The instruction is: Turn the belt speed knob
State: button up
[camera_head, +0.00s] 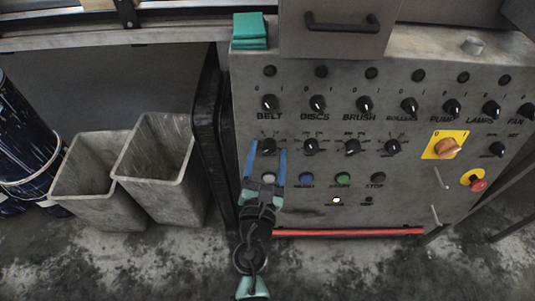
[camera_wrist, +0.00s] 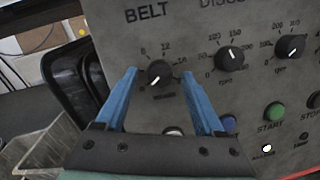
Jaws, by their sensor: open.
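The belt speed knob (camera_wrist: 159,71) is a round black knob with a white pointer line on the grey panel, in the lower row beneath the BELT label. Its pointer line runs toward the lower left in the wrist view. It also shows in the head view (camera_head: 267,146). My gripper (camera_wrist: 158,75) is open, with one blue finger on each side of the knob. In the head view my gripper (camera_head: 268,148) reaches up the panel from below, its fingertips level with the knob. I cannot tell whether the fingers touch it or how far their tips are from the panel.
A neighbouring black knob (camera_wrist: 229,58) sits right of the belt knob. Several push buttons, including a green START button (camera_head: 343,180), lie below. An orange switch (camera_head: 448,147) and red stop button (camera_head: 477,184) are at right. Two grey bins (camera_head: 98,180) stand left.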

grip_shut()
